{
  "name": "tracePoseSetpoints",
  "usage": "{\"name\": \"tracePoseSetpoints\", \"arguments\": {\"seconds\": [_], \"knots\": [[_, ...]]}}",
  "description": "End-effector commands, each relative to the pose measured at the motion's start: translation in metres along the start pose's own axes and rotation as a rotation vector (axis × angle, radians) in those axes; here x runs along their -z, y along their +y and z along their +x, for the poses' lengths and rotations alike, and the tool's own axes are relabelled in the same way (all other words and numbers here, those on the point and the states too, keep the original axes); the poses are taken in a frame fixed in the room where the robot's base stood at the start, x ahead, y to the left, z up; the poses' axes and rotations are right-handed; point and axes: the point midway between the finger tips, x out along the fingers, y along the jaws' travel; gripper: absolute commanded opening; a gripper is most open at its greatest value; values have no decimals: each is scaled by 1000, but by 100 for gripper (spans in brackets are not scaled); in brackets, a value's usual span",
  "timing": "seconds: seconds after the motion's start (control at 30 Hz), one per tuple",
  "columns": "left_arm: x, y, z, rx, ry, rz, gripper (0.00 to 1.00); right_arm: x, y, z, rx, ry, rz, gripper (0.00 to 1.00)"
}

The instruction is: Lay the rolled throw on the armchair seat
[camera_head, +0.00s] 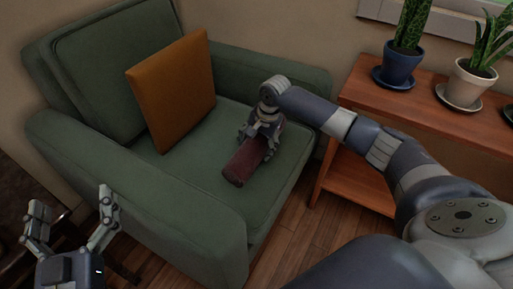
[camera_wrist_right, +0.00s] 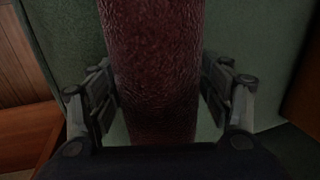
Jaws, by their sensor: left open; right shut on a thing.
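The rolled throw (camera_head: 244,163) is a dark red cylinder over the seat of the green armchair (camera_head: 205,165). It looks to be lying on or very close to the seat cushion; I cannot tell whether it touches. My right gripper (camera_head: 259,140) is shut around the throw from above. In the right wrist view the throw (camera_wrist_right: 152,60) runs up the middle between the two fingers (camera_wrist_right: 160,98), with green upholstery behind it. My left gripper (camera_head: 70,215) is open and empty, at the lower left, in front of the chair's near arm.
An orange cushion (camera_head: 173,90) leans on the chair's backrest. A wooden shelf unit (camera_head: 425,121) stands at the right, with a blue potted plant (camera_head: 398,64) and a white potted plant (camera_head: 467,82) on top. The seat's front right part is clear.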

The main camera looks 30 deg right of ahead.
Motion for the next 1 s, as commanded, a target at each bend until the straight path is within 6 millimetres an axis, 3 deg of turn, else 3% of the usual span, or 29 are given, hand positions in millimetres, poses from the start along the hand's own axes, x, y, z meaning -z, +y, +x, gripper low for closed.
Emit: {"name": "tracePoseSetpoints", "arguments": {"seconds": [0.2, 0.5, 0.53, 0.6, 1.0], "knots": [[16, 2, 0, -4, 82, -3, 90, 0, 1, 7, 1, 0, -1, 39], [15, 2, 0, -4, 73, -2, 90, 0, 1, 7, 1, 0, -1, 39], [13, 2, 0, -4, 67, -2, 90, 0, 2, 8, 0, -1, -1, 74], [13, 2, 0, -3, 67, -2, 90, 0, 2, 8, 0, 0, -1, 90], [13, 1, 0, -3, 67, -2, 90, 0, 2, 8, 0, 0, -1, 92]]}}
